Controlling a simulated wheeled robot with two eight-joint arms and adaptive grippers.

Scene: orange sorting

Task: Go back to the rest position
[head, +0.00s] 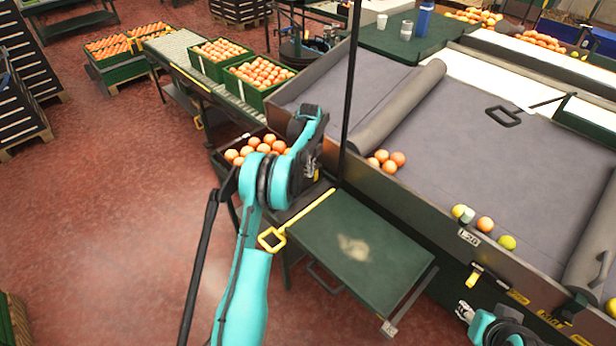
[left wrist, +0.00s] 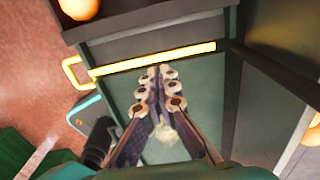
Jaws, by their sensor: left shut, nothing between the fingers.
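A crate of oranges (head: 218,160) stands left of my left gripper. A yellow-handled bar (head: 300,217) lies along the side table's edge. The sorting table (head: 470,150) holds several loose fruits (head: 485,224) near its front wall. Red floor (head: 110,220) at left is clear.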

